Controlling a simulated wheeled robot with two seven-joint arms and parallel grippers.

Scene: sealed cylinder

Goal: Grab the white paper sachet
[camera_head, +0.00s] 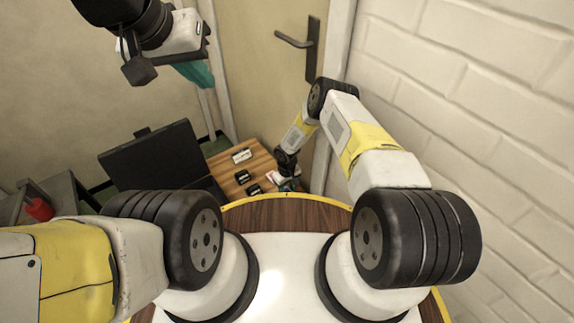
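A small white flat piece with dark marking (242,155) lies on a wooden surface (228,166); I cannot tell for sure whether it is the paper sachet. My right gripper (287,168) is low at the right edge of that surface, just above a small white, red and teal item (286,183). It is too small and dark to tell whether its fingers are shut or touching the item. My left gripper (168,66) is raised at the upper left, far from the surface. A teal thing (198,74) shows just below it; whether it is held is unclear.
An open black case (165,158) stands left of the wooden surface. Small black items (243,176) lie on the surface. A red object (39,209) is on a grey bench at far left. A door with a handle (295,40) is behind, and a white brick wall (470,70) bounds the right.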

